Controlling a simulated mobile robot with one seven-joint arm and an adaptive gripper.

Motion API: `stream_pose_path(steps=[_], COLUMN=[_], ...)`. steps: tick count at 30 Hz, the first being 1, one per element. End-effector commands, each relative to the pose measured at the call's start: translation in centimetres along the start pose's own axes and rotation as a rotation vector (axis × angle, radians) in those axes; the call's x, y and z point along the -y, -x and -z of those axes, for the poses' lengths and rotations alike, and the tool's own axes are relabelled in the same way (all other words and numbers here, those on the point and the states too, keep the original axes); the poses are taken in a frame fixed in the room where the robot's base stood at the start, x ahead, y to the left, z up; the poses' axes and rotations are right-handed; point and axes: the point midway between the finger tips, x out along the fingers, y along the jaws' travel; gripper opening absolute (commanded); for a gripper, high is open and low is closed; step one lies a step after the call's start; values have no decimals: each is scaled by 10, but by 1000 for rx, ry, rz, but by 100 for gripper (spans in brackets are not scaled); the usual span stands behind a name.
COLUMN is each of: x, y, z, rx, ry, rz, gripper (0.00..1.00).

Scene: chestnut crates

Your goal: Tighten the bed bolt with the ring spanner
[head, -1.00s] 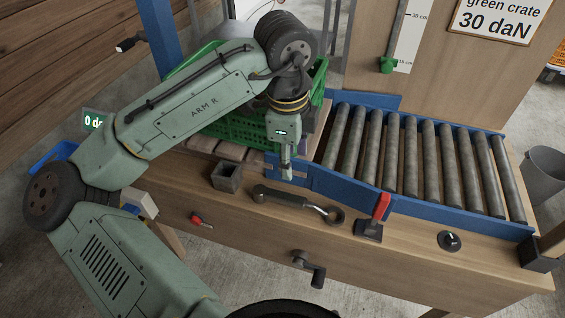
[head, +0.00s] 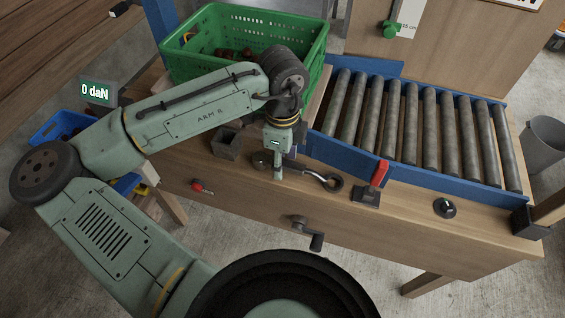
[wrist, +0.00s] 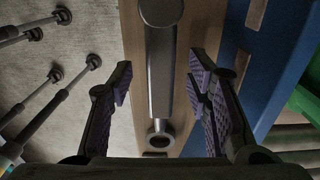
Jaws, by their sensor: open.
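The ring spanner (head: 303,169) lies along the front of the wooden bench, its ring at the right end. Its handle is partly hidden behind my gripper (head: 278,177) in the head view. My gripper points down at the handle's left part. In the wrist view, the gripper (wrist: 161,78) is open, with one finger on each side of the spanner (wrist: 161,75). The ring shows at the bottom of that view. I cannot tell how far the fingertips are above the bench. I cannot make out the bed bolt for certain.
A blue-framed roller conveyor (head: 416,185) runs behind the spanner. A red-handled lever (head: 379,174) and a black knob (head: 445,208) stand to the right. A dark square box (head: 228,142) is left of the gripper. A green crate (head: 292,75) stands behind. A crank (head: 309,233) sticks out from the front.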

Motion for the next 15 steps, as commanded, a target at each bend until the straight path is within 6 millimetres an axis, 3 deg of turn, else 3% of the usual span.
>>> stream_pose_path(steps=[5,15], x=[0,0], y=[0,0], z=[0,0], rx=[0,0], ry=[0,1], rz=[1,1], gripper=[45,23])
